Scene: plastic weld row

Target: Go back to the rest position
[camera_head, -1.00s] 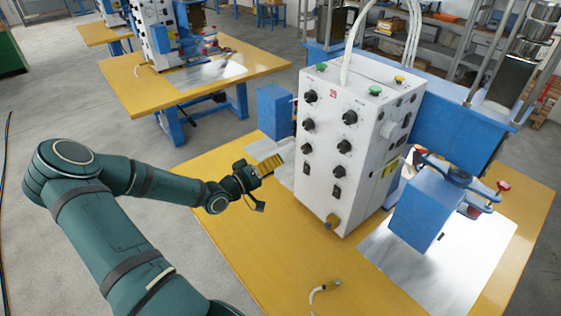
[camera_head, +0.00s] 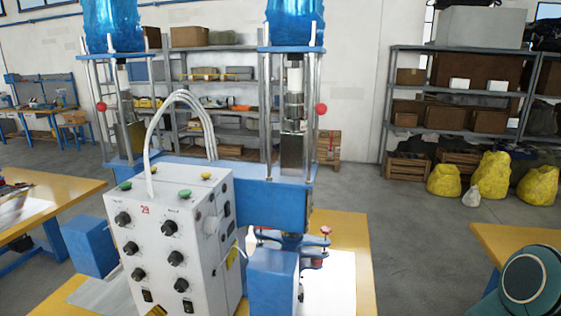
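Neither of my grippers can be made out in the head view. A teal rounded part of my arm (camera_head: 527,280) shows at the lower right corner, with its gripper out of frame. The white control box (camera_head: 172,240) of the welding machine stands at the lower left of centre, with black knobs and green and yellow buttons.
The machine's blue frame (camera_head: 262,190) and blue block (camera_head: 272,282) stand on a yellow table (camera_head: 352,250). Other yellow tables are at the left (camera_head: 70,197) and right (camera_head: 510,240). Shelves (camera_head: 384,110) and yellow sacks (camera_head: 492,175) stand behind. Grey floor is clear between the tables at right.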

